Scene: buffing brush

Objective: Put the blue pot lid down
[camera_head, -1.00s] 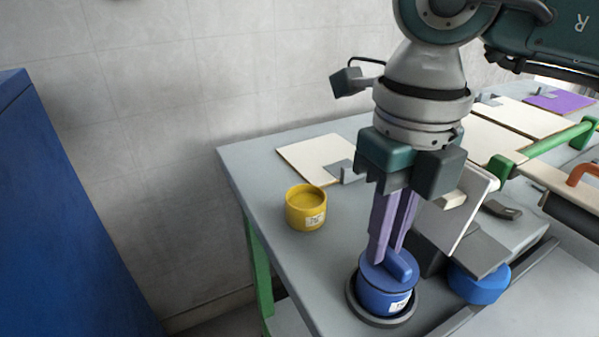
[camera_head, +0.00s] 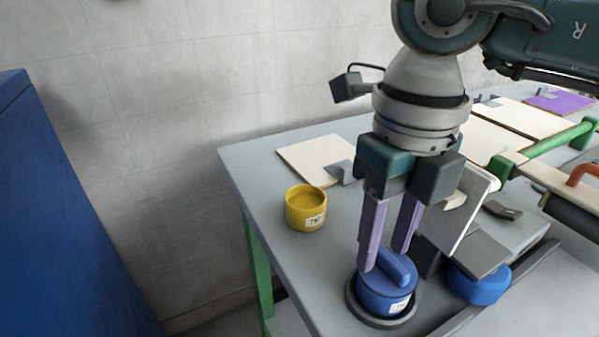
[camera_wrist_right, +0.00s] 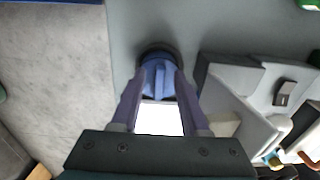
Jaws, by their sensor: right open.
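The blue pot lid (camera_head: 394,268) sits on top of a blue pot (camera_head: 386,298) with a white label, and its raised grip bar stands up. The pot stands in a dark round holder (camera_head: 366,318) near the table's front edge. My right gripper (camera_head: 384,258) is open, with its purple fingers apart on either side of the lid's bar. In the right wrist view the lid (camera_wrist_right: 158,78) shows between and beyond the open fingers (camera_wrist_right: 160,84). My left gripper is not in view.
A yellow pot (camera_head: 305,208) stands left on the grey table (camera_head: 265,180). A blue round object (camera_head: 480,284) lies under a grey-and-white fixture (camera_head: 455,225) just right of the holder. Flat boards (camera_head: 315,160) lie behind. A blue cabinet (camera_head: 60,220) stands at far left.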

